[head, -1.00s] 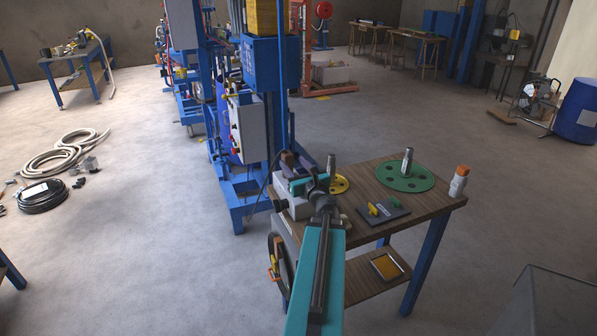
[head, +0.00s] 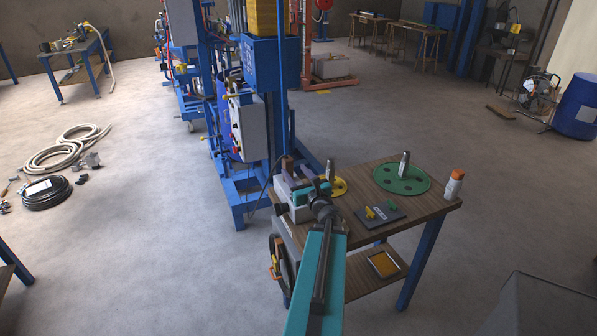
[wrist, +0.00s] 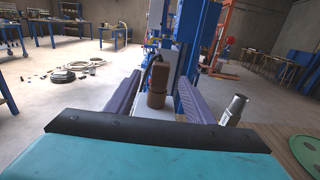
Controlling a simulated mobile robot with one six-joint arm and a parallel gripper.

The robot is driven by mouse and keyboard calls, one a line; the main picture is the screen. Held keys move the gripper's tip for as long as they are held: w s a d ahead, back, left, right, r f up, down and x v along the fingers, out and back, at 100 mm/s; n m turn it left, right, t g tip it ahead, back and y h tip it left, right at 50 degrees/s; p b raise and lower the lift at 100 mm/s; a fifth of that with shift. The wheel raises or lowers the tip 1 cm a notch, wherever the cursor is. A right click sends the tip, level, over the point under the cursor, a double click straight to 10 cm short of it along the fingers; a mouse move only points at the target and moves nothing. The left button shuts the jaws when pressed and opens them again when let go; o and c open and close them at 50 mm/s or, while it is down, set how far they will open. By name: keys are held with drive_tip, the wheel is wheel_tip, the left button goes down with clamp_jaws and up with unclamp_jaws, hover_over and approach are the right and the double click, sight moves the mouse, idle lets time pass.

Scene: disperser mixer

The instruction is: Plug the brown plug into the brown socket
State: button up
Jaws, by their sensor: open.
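The brown plug (wrist: 157,86) stands upright in the wrist view, with a dark cable curving from its top. It also shows in the head view (head: 287,164), above a grey box (head: 299,211) at the table's left end. My gripper (wrist: 160,77) is open, its two purple fingers on either side of the plug, with visible gaps. In the head view my gripper (head: 297,176) is over the grey box, and my arm hides part of it. I cannot make out the brown socket; whether the plug's lower end sits in something is unclear.
The wooden table (head: 437,208) holds a green disc (head: 413,184), a dark plate with yellow and green pieces (head: 380,214), and a white bottle with an orange cap (head: 454,186). The blue mixer frame (head: 238,190) stands close behind the grey box.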

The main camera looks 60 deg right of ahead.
drive_tip(key=shift+s+a+r+p, duration=0.25)
drive_tip(key=shift+s+a+p, duration=0.35)
drive_tip(key=shift+p, duration=2.95)
drive_tip(key=shift+s+f+p, duration=0.15)
drive_tip(key=shift+s+p, duration=0.1)
drive_tip(key=shift+p, duration=0.2)
